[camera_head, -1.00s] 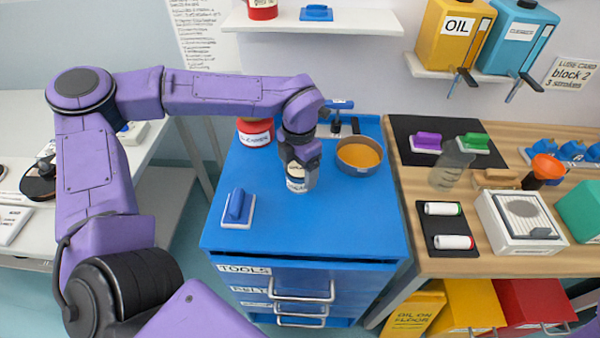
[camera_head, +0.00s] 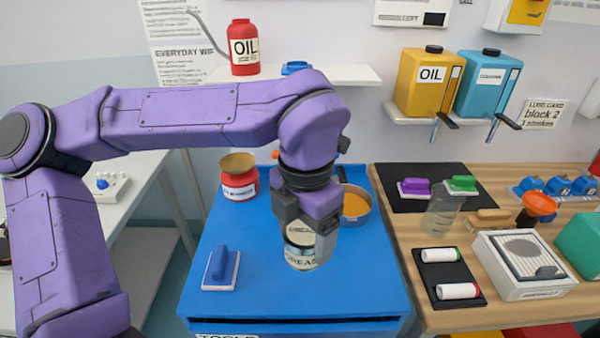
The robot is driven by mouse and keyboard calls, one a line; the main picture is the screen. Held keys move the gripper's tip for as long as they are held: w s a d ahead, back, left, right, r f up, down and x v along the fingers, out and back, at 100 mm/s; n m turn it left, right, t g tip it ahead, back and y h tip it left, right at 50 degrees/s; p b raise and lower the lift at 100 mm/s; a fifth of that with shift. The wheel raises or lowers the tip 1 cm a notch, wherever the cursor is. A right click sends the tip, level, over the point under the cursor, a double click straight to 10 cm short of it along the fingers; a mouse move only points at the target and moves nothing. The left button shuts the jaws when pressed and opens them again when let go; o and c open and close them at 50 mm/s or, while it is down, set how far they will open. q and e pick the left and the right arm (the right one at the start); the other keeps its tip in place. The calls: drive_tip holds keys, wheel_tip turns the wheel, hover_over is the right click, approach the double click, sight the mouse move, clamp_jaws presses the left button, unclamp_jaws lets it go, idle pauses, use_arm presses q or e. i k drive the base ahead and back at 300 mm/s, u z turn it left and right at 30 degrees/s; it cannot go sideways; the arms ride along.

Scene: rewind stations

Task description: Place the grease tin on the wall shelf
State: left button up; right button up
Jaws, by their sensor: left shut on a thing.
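The grease tin (camera_head: 301,257) is a pale cylinder with a "GREASE" label, over the middle of the blue cabinet top. My left gripper (camera_head: 304,238) points down and is shut on the tin's upper part. I cannot tell whether the tin's base touches the cabinet top. The white wall shelf (camera_head: 352,75) is on the back wall above the cabinet. A red oil can (camera_head: 244,48) and a small blue item (camera_head: 296,68) stand on it. My right gripper is not in view.
On the blue cabinet (camera_head: 250,290) are a blue-handled block (camera_head: 221,266), a red tin (camera_head: 239,184) and a round pan (camera_head: 355,205), partly hidden. Yellow (camera_head: 427,90) and blue (camera_head: 487,90) dispensers sit right of the shelf. The shelf's right part is clear.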

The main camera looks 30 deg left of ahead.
sight(340, 75)
drive_tip(key=u, duration=0.05)
drive_tip(key=k, duration=1.05)
drive_tip(key=z, duration=0.3)
